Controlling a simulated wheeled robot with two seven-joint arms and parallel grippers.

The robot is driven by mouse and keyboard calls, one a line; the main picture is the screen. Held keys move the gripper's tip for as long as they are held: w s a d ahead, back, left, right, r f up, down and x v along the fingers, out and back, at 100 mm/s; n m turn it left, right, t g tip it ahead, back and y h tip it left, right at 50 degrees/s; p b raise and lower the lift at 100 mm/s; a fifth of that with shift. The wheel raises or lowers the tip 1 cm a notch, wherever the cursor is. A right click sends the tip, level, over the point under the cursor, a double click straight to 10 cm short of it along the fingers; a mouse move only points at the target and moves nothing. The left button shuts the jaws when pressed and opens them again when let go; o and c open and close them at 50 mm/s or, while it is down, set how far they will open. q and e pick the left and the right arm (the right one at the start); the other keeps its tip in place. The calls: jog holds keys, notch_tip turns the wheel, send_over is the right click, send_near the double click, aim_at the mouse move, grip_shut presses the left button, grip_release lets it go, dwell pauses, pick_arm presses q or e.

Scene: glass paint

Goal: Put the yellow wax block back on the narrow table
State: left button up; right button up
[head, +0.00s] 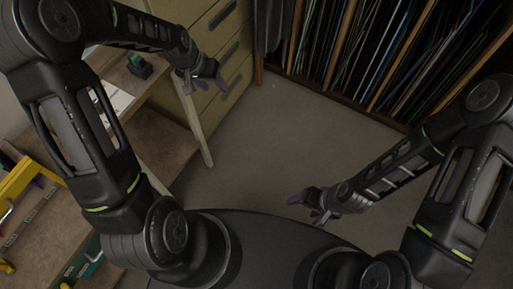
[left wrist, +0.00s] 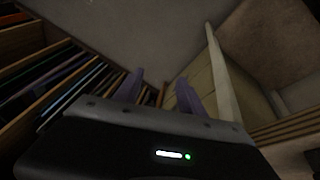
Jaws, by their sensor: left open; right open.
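I cannot make out a yellow wax block in either view. My left gripper (head: 205,82) is open near the pale leg (head: 192,118) of a wooden table (head: 115,75) at the left. In the left wrist view its two purple fingers (left wrist: 160,92) stand apart with nothing between them. My right gripper (head: 308,203) is open and empty over the floor at the centre. I cannot tell which of the wooden surfaces at the left is the narrow table.
A small dark green object (head: 139,66) and white paper (head: 116,100) lie on the table. A bench with yellow tools (head: 20,180) is at lower left. Drawers (head: 228,60) and a rack of upright sheets (head: 370,50) stand behind. The floor (head: 265,135) between is clear.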

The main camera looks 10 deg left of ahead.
pick_arm(q)
jog(key=s+d+f+g+h, duration=0.1)
jog(key=s+d+f, duration=0.9)
jog(key=d+f, duration=0.2)
jog(key=s+d+f+g, duration=0.1)
jog(key=s+d+f, duration=0.2)
jog(key=s, duration=0.4)
jog(key=s+d+f+n+h, duration=0.1)
jog(key=s+d+f, duration=0.2)
jog(key=s, duration=0.4)
jog(key=shift+s+d+g, duration=0.2)
jog(key=shift+d+g, duration=0.2)
jog(key=shift+d, duration=0.5)
jog(key=shift+f, duration=0.1)
